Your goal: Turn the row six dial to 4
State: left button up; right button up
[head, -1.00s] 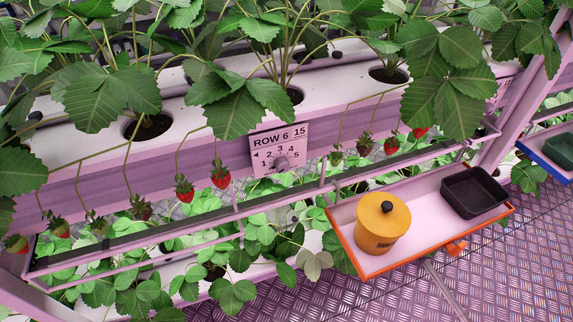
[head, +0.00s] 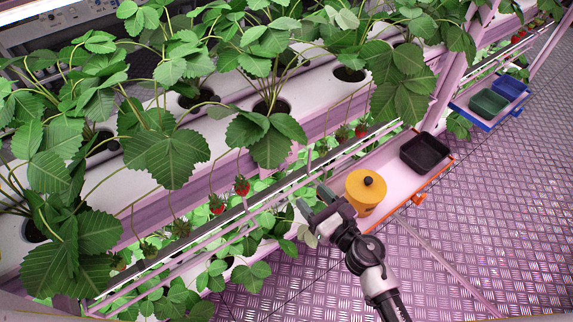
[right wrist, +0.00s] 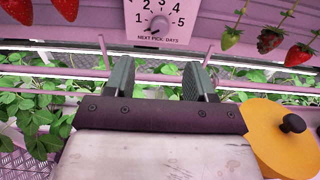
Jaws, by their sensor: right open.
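The row six dial shows in the right wrist view as a round pale knob (right wrist: 160,24) on a white card (right wrist: 136,24) with numbers 1 to 5 around it and "NEXT PICK, DAYS" below. A dark mark sits at the knob's lower left, below the 1; the card's top is cut off. In the head view, leaves hide the card. My right gripper (head: 314,199) is in front of the rack, left of the yellow pot. In its wrist view (right wrist: 160,72) its two fingers are apart and empty, with the knob ahead, above the gap and not touched. My left gripper is not in view.
An orange-rimmed tray (head: 420,196) holds a yellow lidded pot (head: 366,192) and a black bin (head: 425,152); the pot (right wrist: 285,140) is close on the gripper's right. Strawberries (right wrist: 270,40) hang on both sides of the card. A thin rail (head: 245,210) runs along the rack.

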aim_at(285, 168)
jog(key=p+x, duration=0.1)
jog(key=x, duration=0.9)
jog(key=shift+w+a+f, duration=0.1)
jog(key=shift+w+a, duration=0.05)
jog(key=shift+w, duration=0.05)
jog(key=c, duration=0.9)
